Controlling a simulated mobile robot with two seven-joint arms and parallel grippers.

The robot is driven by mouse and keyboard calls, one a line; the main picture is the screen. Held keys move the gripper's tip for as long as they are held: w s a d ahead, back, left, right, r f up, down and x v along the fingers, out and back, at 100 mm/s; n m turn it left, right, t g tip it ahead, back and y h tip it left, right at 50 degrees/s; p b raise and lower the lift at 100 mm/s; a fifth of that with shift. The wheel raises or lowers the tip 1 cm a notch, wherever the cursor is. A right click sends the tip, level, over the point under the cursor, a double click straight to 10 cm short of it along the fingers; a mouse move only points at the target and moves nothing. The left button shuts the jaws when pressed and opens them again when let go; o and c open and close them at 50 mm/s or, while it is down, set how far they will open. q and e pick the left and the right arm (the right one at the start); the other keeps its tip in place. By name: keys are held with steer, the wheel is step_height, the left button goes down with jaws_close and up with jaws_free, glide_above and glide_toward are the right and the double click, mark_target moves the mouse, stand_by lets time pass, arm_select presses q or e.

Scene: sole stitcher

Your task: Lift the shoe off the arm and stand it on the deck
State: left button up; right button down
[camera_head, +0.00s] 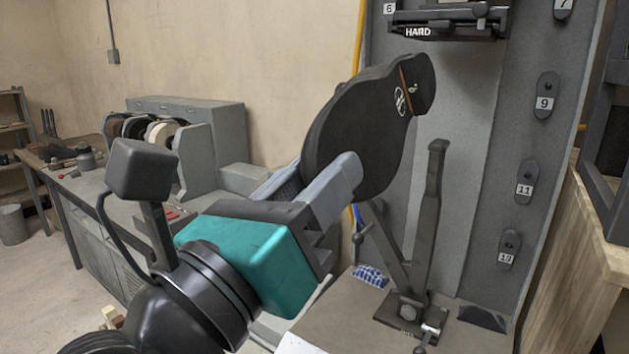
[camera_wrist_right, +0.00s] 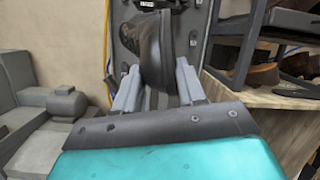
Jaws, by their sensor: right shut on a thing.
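My right gripper (camera_head: 318,180) is shut on a dark shoe (camera_head: 362,125), with its sole turned toward the head camera and its toe or heel end tilted up to the right. The shoe is held up in the air. It also shows between the two fingers in the right wrist view (camera_wrist_right: 156,50). The stitcher's arm (camera_head: 430,215) is an upright metal post, bare at its top, just right of and below the shoe. It stands on the grey deck (camera_head: 465,335), which is partly hidden behind my gripper. My left gripper is not in view.
The machine's grey column (camera_head: 475,160) rises behind, with numbered plates (camera_head: 545,95) on its right face. A blue checked cloth (camera_head: 370,275) lies at the deck's back. A wooden shelf unit (camera_wrist_right: 270,100) with shoes stands right. A workbench (camera_head: 90,200) with a grinder stands left.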

steer(key=m, duration=0.3)
steer(key=shift+m, duration=1.1)
steer(key=m+b, duration=0.1)
steer(key=m, duration=0.4)
steer(key=shift+r+m, duration=0.1)
steer(key=shift+m, duration=0.8)
